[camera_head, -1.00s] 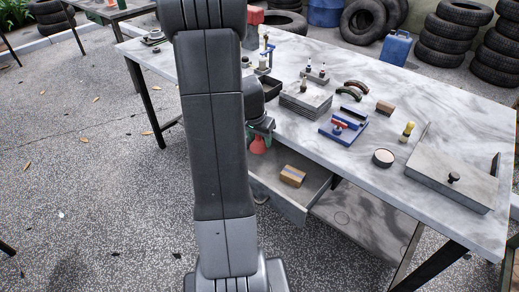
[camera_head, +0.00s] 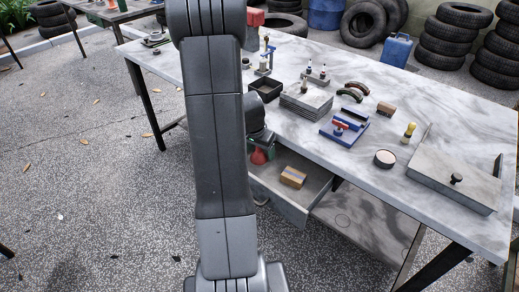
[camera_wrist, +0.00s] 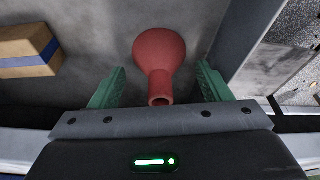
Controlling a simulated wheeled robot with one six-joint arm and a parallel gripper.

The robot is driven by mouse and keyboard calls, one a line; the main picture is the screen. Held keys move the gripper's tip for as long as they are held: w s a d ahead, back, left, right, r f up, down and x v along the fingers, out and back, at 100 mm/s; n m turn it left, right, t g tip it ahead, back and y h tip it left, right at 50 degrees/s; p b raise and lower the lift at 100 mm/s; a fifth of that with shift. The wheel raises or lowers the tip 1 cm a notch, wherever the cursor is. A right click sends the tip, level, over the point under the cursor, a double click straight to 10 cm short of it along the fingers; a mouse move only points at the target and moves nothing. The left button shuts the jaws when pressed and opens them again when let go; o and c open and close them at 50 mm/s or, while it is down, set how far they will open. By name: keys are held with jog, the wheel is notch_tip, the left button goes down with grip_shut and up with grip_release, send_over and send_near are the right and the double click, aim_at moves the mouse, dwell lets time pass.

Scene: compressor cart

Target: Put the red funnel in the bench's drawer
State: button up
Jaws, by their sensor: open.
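The red funnel (camera_head: 258,157) is inside the bench's open drawer (camera_head: 282,204), at the drawer's left end in the head view. In the wrist view the funnel (camera_wrist: 160,58) stands with its wide end on or close to the grey drawer floor (camera_wrist: 95,50) and its narrow spout toward me. My gripper (camera_wrist: 161,72) is open, its green fingers on either side of the spout with gaps between. In the head view my gripper (camera_head: 262,143) hangs low over the drawer, and my arm hides part of it.
A cardboard box with a blue stripe (camera_head: 293,177) lies in the drawer beside the funnel. The marble-patterned benchtop (camera_head: 340,175) overhangs the drawer and holds a blue tool (camera_head: 344,128), a black tray (camera_head: 266,89) and a grey case (camera_head: 455,180).

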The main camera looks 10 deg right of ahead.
aim_at(255, 163)
jog(key=p+v, duration=0.2)
jog(key=v, duration=1)
jog(key=shift+o, duration=0.2)
